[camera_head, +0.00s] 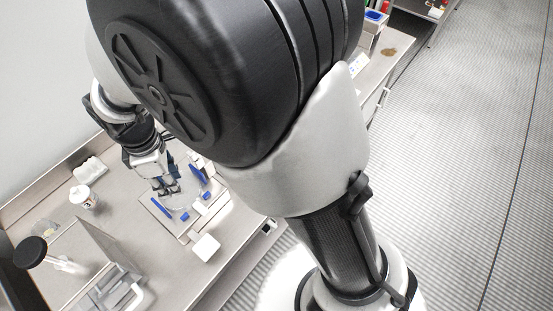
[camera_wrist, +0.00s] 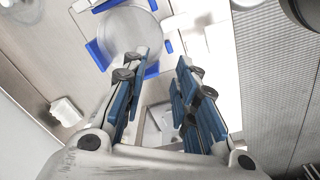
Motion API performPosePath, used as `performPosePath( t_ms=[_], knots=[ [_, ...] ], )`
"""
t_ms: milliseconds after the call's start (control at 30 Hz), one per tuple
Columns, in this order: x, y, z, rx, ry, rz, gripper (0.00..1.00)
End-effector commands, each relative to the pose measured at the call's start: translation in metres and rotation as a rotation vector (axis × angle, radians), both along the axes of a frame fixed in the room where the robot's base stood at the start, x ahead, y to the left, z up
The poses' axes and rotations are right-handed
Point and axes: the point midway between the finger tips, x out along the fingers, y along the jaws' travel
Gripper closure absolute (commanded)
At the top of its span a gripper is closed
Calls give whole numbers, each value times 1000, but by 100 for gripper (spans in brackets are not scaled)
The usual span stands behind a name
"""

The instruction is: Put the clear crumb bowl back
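The clear crumb bowl (camera_wrist: 128,30) is a round, see-through dish at the top left of the wrist view. Blue pieces (camera_wrist: 98,54) show around its edge. In the head view the bowl (camera_head: 180,201) is among the blue pieces (camera_head: 161,207) on a pale tray-like base, just below my gripper (camera_head: 168,187). In the wrist view my gripper (camera_wrist: 160,62) has its blue-padded fingers apart with nothing visible between them. The left finger's tip overlaps the bowl's near edge; I cannot tell whether it touches.
A white cup with a lid (camera_head: 83,197) stands left of the base. A small white block (camera_head: 206,247) lies in front of it. A metal-walled bin (camera_head: 85,255) and a dark round-topped item (camera_head: 30,252) are at the lower left. My arm hides much of the counter.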

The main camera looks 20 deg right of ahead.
Motion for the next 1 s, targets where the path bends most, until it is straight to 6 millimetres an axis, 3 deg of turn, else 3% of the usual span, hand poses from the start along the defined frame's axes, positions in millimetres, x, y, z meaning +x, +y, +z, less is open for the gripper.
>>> performPosePath(
  t_ms=[133, 233, 400, 500, 600, 733, 1000],
  knots=[
    [0, -50, 51, 41, -53, -228, 73],
    [-12, -97, 88, 79, -95, -454, 73],
    [-52, -170, 131, 151, -166, -845, 73],
    [-82, -204, 145, 197, -208, -1062, 73],
    [-109, -228, 150, 240, -244, -1247, 73],
    [-134, -246, 150, 282, -276, -1411, 73],
    [-146, -253, 149, 306, -292, -1503, 73]
  ],
)
